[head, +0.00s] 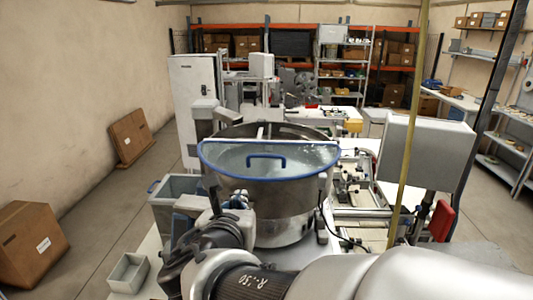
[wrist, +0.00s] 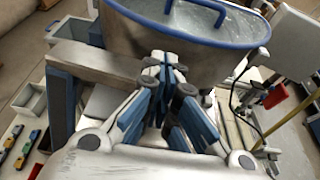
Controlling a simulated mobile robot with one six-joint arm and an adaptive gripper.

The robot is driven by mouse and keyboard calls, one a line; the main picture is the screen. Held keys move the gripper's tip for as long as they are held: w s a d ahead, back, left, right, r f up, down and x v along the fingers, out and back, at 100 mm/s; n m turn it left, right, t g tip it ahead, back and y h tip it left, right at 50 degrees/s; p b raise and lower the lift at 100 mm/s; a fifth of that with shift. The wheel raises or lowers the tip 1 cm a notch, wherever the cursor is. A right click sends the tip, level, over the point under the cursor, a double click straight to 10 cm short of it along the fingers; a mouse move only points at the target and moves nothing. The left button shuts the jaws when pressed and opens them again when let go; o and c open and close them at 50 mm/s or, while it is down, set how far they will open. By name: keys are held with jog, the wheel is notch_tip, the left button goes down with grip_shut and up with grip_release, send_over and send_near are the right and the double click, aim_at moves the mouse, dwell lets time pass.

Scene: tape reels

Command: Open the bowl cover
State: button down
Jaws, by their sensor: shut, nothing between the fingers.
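The bowl cover (head: 225,157) is a clear half-disc with a blue rim, lying over the near half of a large steel bowl (head: 283,232). Its blue handle (head: 267,156) stands near the straight back edge. In the wrist view the cover (wrist: 150,8), its handle (wrist: 219,17) and the bowl wall (wrist: 125,38) show at the top. My gripper (head: 236,196) is in front of the bowl, below the cover's near rim. In the wrist view my gripper (wrist: 165,60) has its blue and grey fingers together and empty, apart from the handle. I cannot tell whether the fingertips touch the bowl wall.
A grey panel box (head: 424,152) and a yellow pole (head: 408,120) stand at the right. A cable (wrist: 240,95) hangs right of the bowl. Space above the cover looks clear.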

aim_at(248, 188)
jog(key=x, duration=0.8)
jog(key=shift+w+f, duration=0.15)
jog(key=shift+w, duration=0.15)
jog(key=shift+s, duration=0.1)
